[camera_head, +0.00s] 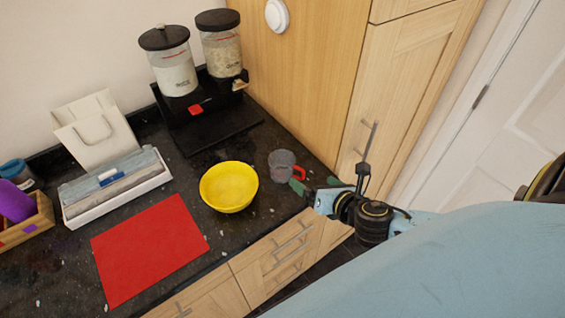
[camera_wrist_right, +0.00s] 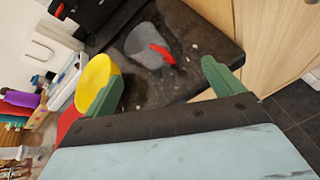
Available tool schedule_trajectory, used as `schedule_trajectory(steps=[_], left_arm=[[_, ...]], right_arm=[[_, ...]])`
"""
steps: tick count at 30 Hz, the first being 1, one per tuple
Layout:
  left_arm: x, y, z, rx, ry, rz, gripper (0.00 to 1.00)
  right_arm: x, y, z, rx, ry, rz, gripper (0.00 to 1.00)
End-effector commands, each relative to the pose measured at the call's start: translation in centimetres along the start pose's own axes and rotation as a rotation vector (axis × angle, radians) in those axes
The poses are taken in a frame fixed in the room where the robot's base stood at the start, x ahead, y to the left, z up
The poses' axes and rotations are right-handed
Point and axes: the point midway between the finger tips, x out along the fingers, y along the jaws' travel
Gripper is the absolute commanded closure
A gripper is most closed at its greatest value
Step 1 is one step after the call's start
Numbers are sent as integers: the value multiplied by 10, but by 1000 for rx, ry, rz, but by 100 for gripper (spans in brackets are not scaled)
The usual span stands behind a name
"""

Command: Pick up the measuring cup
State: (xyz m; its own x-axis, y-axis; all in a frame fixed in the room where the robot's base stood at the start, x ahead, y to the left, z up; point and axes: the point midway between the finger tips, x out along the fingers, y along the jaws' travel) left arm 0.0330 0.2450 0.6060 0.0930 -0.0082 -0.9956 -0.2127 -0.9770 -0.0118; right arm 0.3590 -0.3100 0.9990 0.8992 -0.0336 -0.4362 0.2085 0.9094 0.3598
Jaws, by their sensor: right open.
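The measuring cup (camera_head: 282,165) is a clear grey cup with a red handle. It stands on the dark granite counter near its right end, right of the yellow bowl. It also shows in the right wrist view (camera_wrist_right: 147,46), with its red handle towards my gripper. My right gripper (camera_head: 299,187) is just in front of the cup and to its right in the head view. Its green fingers (camera_wrist_right: 165,84) are spread apart in the right wrist view, with nothing between them, and the cup lies beyond their tips. My left gripper is in neither view.
The yellow bowl (camera_head: 229,187) stands close left of the cup, and a red mat (camera_head: 150,250) lies further left. A black dispenser stand (camera_head: 212,127) with two canisters is behind. A tall wooden cabinet (camera_head: 300,70) rises beyond the counter's right end. A white tray (camera_head: 118,190) holds folded cloths.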

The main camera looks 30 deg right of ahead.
Motion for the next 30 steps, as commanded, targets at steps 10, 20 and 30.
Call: schedule_trajectory(steps=[10,20,30], left_arm=[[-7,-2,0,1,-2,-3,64],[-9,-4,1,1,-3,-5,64],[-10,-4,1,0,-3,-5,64]], right_arm=[[4,15,18,-476,-34,142,7],[58,23,18,-468,-34,140,7],[83,28,19,-468,-32,141,7]])
